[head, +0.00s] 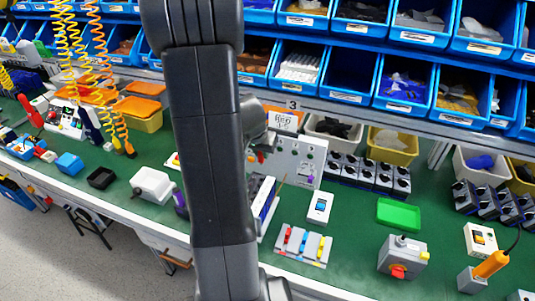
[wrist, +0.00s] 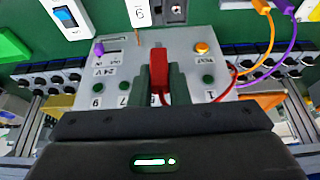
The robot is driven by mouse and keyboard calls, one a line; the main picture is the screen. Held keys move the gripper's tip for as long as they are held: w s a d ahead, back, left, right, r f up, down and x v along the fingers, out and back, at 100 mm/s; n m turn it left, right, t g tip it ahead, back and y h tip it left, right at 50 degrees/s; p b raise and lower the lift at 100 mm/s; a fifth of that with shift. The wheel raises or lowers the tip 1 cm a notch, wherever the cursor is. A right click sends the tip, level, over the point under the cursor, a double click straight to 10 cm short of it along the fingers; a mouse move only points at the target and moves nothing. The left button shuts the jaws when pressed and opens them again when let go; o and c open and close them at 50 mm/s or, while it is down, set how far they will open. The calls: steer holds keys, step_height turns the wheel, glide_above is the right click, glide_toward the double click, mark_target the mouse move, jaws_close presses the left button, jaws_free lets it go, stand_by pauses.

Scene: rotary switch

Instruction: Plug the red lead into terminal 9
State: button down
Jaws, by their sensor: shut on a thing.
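My gripper (wrist: 160,76) is shut on the red lead's plug (wrist: 159,66), which stands between its two dark fingers in the wrist view. The red wire (wrist: 222,94) curves away to the right. The grey terminal panel (wrist: 225,60) lies beyond the fingers. Terminal 9 (wrist: 97,87) is a green socket at the panel's left, with terminal 7 (wrist: 124,86) beside it. Terminal 1 (wrist: 208,79) is right of the fingers. The fingers hide the panel's middle; I cannot tell whether the plug touches it. In the head view, my arm partly covers the panel (head: 305,160).
A purple plug (wrist: 98,48) and an orange button (wrist: 201,47) are on the panel. Orange (wrist: 270,40) and purple (wrist: 292,40) wires loop at the right. A white rocker switch (head: 319,206) and a green tray (head: 399,215) stand nearby. Blue bins (head: 345,95) line the back.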

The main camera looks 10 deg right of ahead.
mark_target(260, 162)
steer(key=shift+f, duration=0.1)
stand_by(0.3)
steer(key=shift+a+f+b, duration=0.1)
steer(key=shift+b, duration=0.45)
step_height(260, 162, down, 6)
steer(key=b, duration=0.6)
steer(key=shift+r+b, duration=0.2)
steer(key=shift+b, duration=0.4)
steer(key=shift+f+b, duration=0.4)
stand_by(0.3)
steer(key=shift+f+b, duration=0.7)
steer(key=shift+b, duration=0.05)
steer(key=shift+f, duration=0.2)
